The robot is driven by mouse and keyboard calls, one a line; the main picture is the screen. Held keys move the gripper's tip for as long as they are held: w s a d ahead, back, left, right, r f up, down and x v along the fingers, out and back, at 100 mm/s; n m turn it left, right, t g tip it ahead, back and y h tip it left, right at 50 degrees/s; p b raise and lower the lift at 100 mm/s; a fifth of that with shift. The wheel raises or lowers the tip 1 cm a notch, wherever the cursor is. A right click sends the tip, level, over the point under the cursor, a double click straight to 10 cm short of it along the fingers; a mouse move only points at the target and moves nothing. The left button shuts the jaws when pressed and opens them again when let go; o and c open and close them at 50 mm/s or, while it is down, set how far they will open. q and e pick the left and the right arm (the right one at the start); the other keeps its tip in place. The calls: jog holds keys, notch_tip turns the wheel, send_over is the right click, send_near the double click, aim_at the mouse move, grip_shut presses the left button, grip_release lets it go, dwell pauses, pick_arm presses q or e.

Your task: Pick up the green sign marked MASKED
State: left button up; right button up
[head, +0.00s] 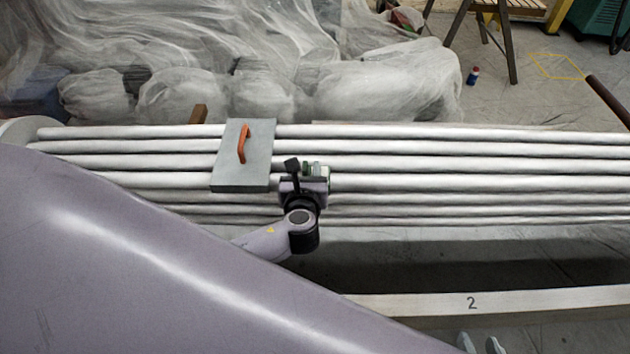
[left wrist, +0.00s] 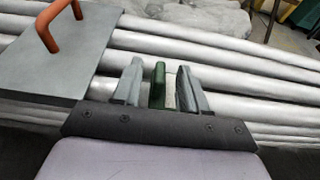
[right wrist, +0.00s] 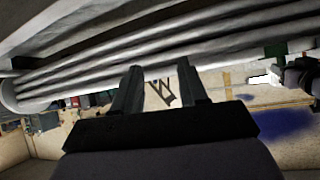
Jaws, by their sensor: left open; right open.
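A small dark-green upright piece, seemingly the green sign (left wrist: 158,86), stands between the spread fingers of my left gripper (left wrist: 160,80). A pale strip shows beside it. Gaps show between it and the fingers, so the jaws are around it but not shut. In the head view the green sign (head: 308,167) shows as a small patch at my left gripper (head: 306,170), over the pipes. No marking is readable on it. My right gripper (head: 481,345) is open and empty at the bottom edge of the head view; its fingers (right wrist: 155,90) are apart in the right wrist view.
Long pale pipes (head: 450,184) run across the view. A grey plate with an orange handle (head: 243,145) lies on them, just left of my left gripper. A pale beam marked 2 (head: 520,300) lies in front. Sheeted bundles (head: 380,90) lie behind.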

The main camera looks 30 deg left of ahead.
pick_arm(q)
jog(key=shift+x, duration=1.1)
grip_shut()
